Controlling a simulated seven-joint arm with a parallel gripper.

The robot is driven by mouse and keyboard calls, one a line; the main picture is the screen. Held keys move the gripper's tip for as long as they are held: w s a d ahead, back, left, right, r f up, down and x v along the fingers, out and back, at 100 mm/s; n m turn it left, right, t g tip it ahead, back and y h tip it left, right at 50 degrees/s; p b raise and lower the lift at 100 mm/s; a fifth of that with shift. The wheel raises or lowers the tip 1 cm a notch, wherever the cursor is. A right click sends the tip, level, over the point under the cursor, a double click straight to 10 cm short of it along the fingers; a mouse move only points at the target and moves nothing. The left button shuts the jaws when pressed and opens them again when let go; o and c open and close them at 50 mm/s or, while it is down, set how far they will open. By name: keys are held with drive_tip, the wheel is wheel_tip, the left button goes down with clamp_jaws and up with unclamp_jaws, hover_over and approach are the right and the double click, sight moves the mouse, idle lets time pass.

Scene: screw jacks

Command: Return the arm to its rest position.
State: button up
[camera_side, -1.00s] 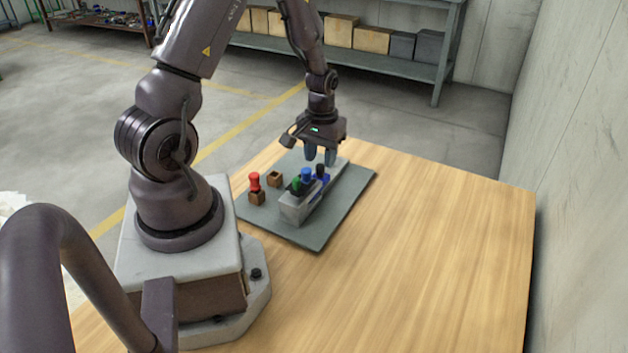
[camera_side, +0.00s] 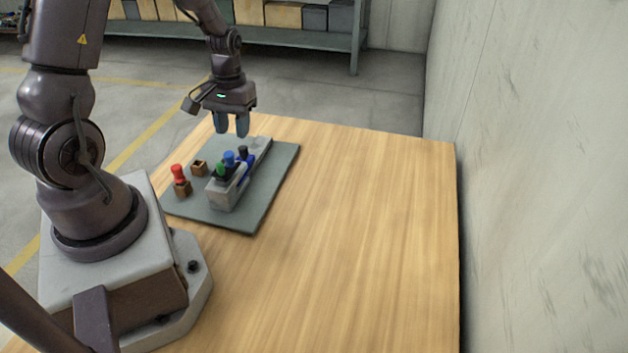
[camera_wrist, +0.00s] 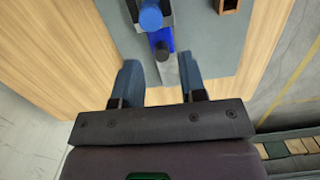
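My gripper (camera_side: 231,132) hangs pointing down above the far end of the grey mat, with a gap between its two fingers. In the wrist view my gripper (camera_wrist: 160,63) is also open, with nothing clasped between the fingers. Below it is a long grey block (camera_side: 222,196), which carries a green-topped piece (camera_side: 220,170), a blue-topped piece (camera_side: 229,158) and a black-topped piece (camera_side: 243,152) in a row. The blue top (camera_wrist: 151,17) and black top (camera_wrist: 162,52) also show in the wrist view. The fingers appear clear of these pieces.
A red-topped piece (camera_side: 178,173) stands in a brown block, with an empty brown block (camera_side: 199,168) near it. These sit on the grey mat (camera_side: 255,205). The wooden table (camera_side: 350,240) is bare to the right, ending near a wall (camera_side: 540,180). A shelf (camera_side: 320,38) stands behind.

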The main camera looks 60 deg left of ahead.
drive_tip(key=s+d+r+m+t, duration=0.3)
drive_tip(key=d+r+m, duration=0.1)
drive_tip(key=d+r, duration=0.5)
drive_tip(key=s+d+r+m+t, duration=0.3)
drive_tip(key=d+r+m, duration=0.1)
drive_tip(key=d+r, duration=0.6)
wheel_tip(320, 180, up, 4)
drive_tip(key=shift+f+m+y, duration=0.15)
drive_tip(key=shift+m+y, duration=0.15)
